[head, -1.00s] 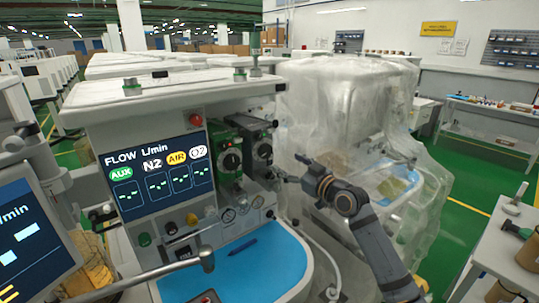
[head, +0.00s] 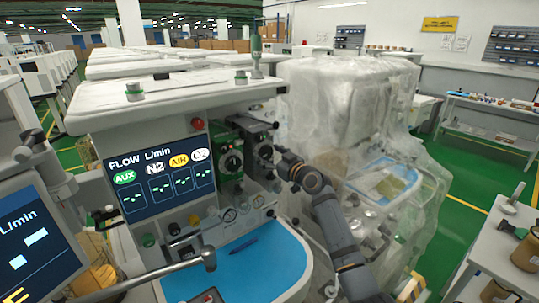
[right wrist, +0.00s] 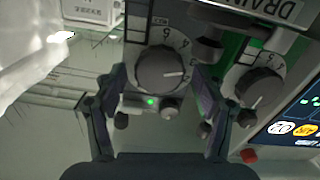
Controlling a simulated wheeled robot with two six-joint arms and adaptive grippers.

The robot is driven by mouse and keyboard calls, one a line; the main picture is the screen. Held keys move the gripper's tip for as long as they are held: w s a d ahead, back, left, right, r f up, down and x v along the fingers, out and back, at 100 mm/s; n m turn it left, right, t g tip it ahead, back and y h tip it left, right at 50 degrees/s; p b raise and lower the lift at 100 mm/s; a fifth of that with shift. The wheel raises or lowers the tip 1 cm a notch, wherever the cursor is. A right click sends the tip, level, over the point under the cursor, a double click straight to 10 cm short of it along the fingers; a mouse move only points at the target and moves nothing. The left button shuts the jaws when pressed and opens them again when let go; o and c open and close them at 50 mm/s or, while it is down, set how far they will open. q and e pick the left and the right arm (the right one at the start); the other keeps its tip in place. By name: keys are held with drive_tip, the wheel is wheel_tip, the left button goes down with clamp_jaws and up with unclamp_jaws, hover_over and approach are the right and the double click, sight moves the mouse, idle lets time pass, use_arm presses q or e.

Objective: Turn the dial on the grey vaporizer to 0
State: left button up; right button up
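The grey vaporizer (head: 262,138) stands to the right of the green vaporizer (head: 229,147) on the cart's front. In the right wrist view, its round dark dial (right wrist: 160,68) is near the middle. A pale line on the dial points to the right, and numbers on the scale around it show in part. My right gripper (right wrist: 157,90) is open, with one finger on each side of the dial; I cannot tell whether they touch it. In the head view, my right gripper (head: 276,163) is just right of the vaporizer's dial.
The green vaporizer's dial (right wrist: 258,88) is close beside my right finger in the wrist view. The flow screen (head: 160,178) is left of the vaporizers. A blue work surface (head: 255,262) with a pen lies below. A plastic-wrapped machine (head: 345,110) stands close on the right.

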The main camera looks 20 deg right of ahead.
drive_tip(key=c, duration=1)
drive_tip(key=shift+m, duration=0.3)
drive_tip(key=m+b, duration=0.1)
drive_tip(key=m, duration=0.1)
drive_tip(key=shift+d+m, duration=0.1)
drive_tip(key=shift+m, duration=0.3)
drive_tip(key=m, duration=0.9)
drive_tip(key=shift+d+m+y+p, duration=0.1)
drive_tip(key=shift+m+y+p, duration=0.2)
drive_tip(key=shift+p, duration=0.05)
drive_tip(key=m+p, duration=0.1)
drive_tip(key=m, duration=0.5)
drive_tip(key=shift+f+p, duration=0.1)
drive_tip(key=shift+p, duration=0.2)
drive_tip(key=shift+m, duration=0.3)
